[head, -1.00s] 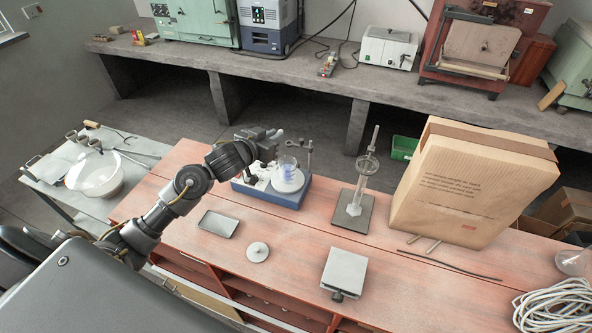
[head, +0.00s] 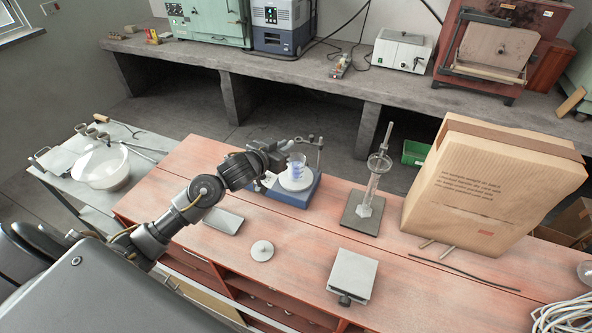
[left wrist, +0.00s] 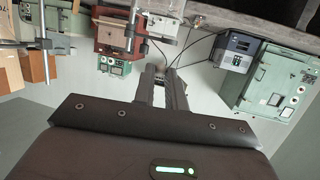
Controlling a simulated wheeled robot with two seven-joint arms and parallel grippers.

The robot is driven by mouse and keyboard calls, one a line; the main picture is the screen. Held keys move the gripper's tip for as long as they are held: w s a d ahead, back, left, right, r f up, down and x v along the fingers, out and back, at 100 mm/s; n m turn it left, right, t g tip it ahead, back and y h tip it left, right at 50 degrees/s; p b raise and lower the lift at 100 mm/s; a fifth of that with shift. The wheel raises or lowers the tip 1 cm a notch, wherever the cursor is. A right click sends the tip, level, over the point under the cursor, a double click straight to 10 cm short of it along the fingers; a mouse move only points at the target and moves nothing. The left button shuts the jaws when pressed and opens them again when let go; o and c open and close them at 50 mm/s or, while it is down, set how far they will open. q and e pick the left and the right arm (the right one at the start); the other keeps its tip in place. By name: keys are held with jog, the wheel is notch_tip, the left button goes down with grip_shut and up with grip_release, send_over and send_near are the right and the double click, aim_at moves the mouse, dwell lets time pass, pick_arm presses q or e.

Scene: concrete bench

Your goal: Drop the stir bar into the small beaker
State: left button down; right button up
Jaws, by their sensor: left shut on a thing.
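The small beaker (head: 296,168) is clear glass with blue markings. It stands upright on the white round top (head: 297,182) of a blue-based stirrer (head: 291,198). My left gripper (head: 281,151) is at the beaker's left, near rim height, and partly hides the stirrer. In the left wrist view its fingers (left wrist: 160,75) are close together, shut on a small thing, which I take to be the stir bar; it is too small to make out. The beaker cannot be made out in the left wrist view. My right gripper is not in view.
A stand with a glass column (head: 372,190) and a large paper sack (head: 490,190) are to the right. A shallow tray (head: 223,221), a pale disc (head: 262,250) and a lab jack (head: 352,274) lie in front. A support rod (head: 319,155) rises behind the beaker.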

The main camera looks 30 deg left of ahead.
pick_arm(q)
jog(key=c, duration=1.4)
grip_release()
jog(key=shift+o, duration=0.2)
jog(key=b+v, duration=0.1)
jog(key=v, duration=0.9)
jog(key=shift+s+b, duration=0.35)
jog(key=shift+b, duration=0.05)
